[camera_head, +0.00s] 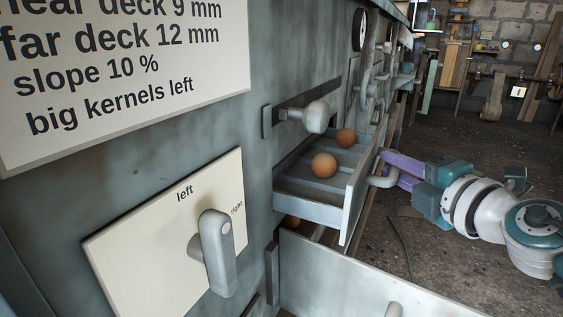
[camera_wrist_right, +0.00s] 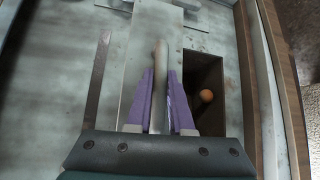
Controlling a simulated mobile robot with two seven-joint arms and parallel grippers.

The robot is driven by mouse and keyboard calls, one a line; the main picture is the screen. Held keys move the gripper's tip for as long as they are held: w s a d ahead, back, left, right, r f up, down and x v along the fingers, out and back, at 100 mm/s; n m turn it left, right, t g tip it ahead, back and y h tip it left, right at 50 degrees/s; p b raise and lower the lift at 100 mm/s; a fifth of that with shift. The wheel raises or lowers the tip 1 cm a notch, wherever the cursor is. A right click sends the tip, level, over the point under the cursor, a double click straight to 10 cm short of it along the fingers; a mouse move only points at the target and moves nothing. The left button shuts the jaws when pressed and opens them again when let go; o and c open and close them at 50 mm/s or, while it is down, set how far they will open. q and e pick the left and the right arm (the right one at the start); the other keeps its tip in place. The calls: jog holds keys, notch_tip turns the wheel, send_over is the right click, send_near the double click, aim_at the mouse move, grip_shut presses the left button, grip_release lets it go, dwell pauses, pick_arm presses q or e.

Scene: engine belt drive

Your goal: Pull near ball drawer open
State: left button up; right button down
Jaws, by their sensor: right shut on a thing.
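A grey drawer (camera_head: 352,200) stands out from the machine's side, with orange-brown balls (camera_head: 324,165) in its divided inside. My right gripper (camera_head: 390,170) has its purple fingers at the handle (camera_head: 383,180) on the drawer's front. In the right wrist view, the fingers (camera_wrist_right: 160,100) are shut on the handle's pale bar (camera_wrist_right: 161,65), one on each side. A ball (camera_wrist_right: 206,95) shows in a dark opening to the right of the handle there. My left gripper is not in view.
A second grey drawer (camera_head: 330,275) stands open lower and closer, with its own handle (camera_head: 393,310). A round knob (camera_head: 316,117) sticks out above the ball drawer. A left/right lever (camera_head: 216,255) is on a cream plate. Floor to the right of the drawers is open around my arm.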

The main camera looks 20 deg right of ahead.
jog(key=shift+s+d+b, duration=0.45)
jog(key=shift+s+d, duration=1.35)
jog(key=shift+s, duration=0.3)
jog(key=c, duration=0.8)
grip_release()
jog(key=shift+s, duration=0.1)
jog(key=s+r, duration=0.1)
jog(key=s, duration=0.8)
jog(key=shift+s+a+r+b, duration=0.2)
jog(key=shift+s+a+b, duration=0.15)
jog(key=shift+a, duration=0.1)
